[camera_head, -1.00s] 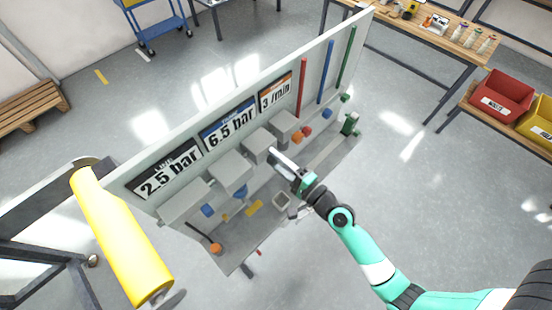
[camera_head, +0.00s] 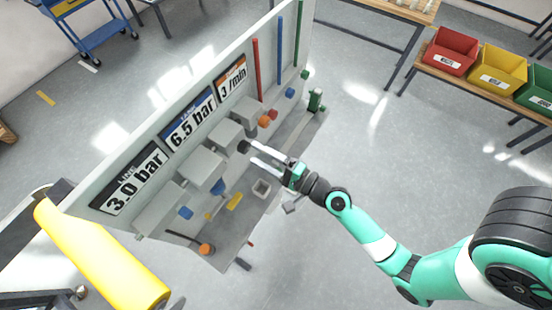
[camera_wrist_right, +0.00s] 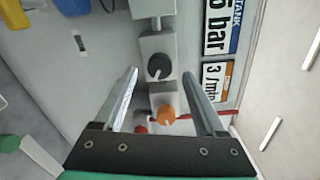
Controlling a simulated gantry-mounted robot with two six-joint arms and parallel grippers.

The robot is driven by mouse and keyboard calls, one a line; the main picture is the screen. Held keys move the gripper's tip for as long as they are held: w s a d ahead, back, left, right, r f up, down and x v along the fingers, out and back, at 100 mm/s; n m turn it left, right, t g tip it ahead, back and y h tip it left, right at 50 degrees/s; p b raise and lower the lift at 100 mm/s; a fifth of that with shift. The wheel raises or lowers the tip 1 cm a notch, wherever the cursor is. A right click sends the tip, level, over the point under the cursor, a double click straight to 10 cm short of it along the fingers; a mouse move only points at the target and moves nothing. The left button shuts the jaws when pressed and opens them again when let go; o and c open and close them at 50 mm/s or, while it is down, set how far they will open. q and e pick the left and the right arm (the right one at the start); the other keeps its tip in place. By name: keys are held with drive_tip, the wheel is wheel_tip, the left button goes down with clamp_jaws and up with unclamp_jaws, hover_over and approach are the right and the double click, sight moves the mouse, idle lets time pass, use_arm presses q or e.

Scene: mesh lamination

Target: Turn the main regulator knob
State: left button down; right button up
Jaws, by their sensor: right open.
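A black round knob (camera_head: 243,147) sits on the front of a grey block (camera_head: 225,133) on the panel. No label on it is readable, so I cannot tell if it is the main regulator knob. My right gripper (camera_head: 257,155) is open, its two long fingers pointing at this knob. In the right wrist view, the black knob (camera_wrist_right: 158,67) shows between the fingertips (camera_wrist_right: 160,74), with no visible contact. An orange knob (camera_wrist_right: 166,115) lies beside it. The line display (camera_head: 130,180) reads 3.0 bar, and the tank display (camera_head: 190,120) reads 6.5 bar. My left gripper is out of view.
Blue knobs (camera_head: 186,212) and an orange knob (camera_head: 204,249) sit low on the panel's left. Red (camera_head: 255,62), blue (camera_head: 279,42) and green pipes (camera_head: 299,33) rise at its right. Open floor lies right of the panel.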

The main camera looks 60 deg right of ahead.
drive_tip(key=s+b, duration=0.2)
drive_tip(key=s, duration=0.5)
drive_tip(key=shift+a, duration=0.15)
